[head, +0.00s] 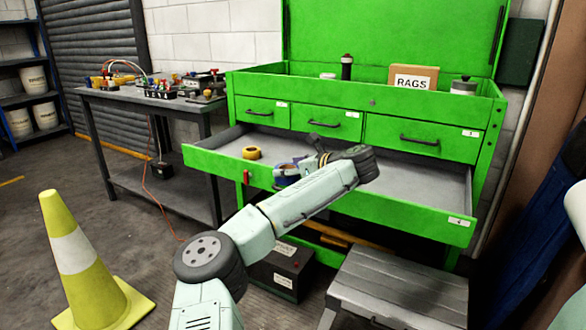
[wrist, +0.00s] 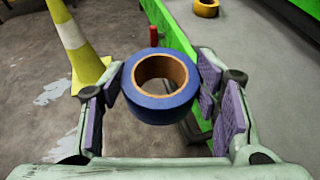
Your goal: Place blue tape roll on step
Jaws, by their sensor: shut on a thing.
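The blue tape roll (wrist: 160,109) has a brown cardboard core and sits between the purple-padded fingers of my gripper (wrist: 161,84), which is shut on it. In the head view, the blue roll (head: 286,174) shows at the open drawer's front edge, partly hidden by my gripper and arm. The wrist view shows it raised, with floor and the green drawer edge behind it. The step (head: 402,286) is a grey stool on the floor at the lower right of the head view, in front of the cabinet. My gripper is above and to the left of it.
The green cabinet's wide drawer (head: 440,216) is open, with a yellow tape roll (head: 251,153) inside. A black battery (head: 281,270) stands on the floor left of the step. A traffic cone (head: 88,265) stands at the left. The step's visible top is bare.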

